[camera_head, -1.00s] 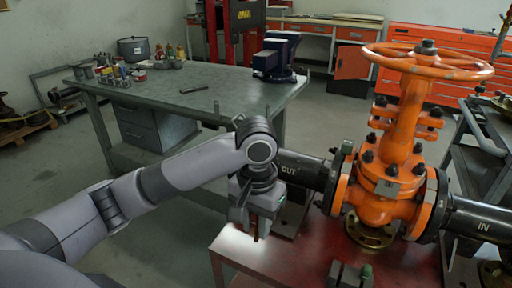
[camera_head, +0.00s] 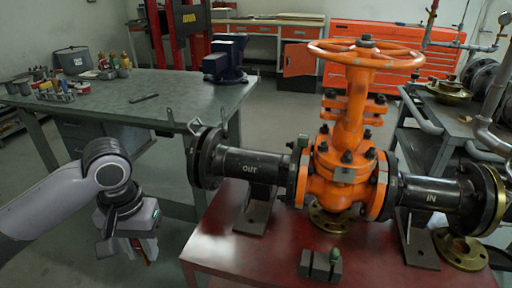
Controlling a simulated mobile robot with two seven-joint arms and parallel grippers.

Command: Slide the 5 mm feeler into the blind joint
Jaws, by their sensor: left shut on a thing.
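My left gripper (camera_head: 130,246) is low at the left, just beyond the left edge of the red bench. It is shut on a thin orange-brown piece (camera_head: 148,258), mostly hidden by the fingers; I cannot read its size. The orange gate valve (camera_head: 345,160) stands on the red bench between the black OUT pipe (camera_head: 250,163) and IN pipe (camera_head: 432,193). The flange joint on the OUT side (camera_head: 299,172) and the one on the IN side (camera_head: 386,186) both show; I cannot tell which is the blind joint. The gripper is apart from both. My right gripper is out of view.
A dark slotted block (camera_head: 320,266) with a green-topped piece stands on the front of the red bench (camera_head: 262,258). Brass rings lie under the valve (camera_head: 335,219) and at the right (camera_head: 460,252). A grey worktable (camera_head: 180,110) stands behind; floor shows between it and the bench.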

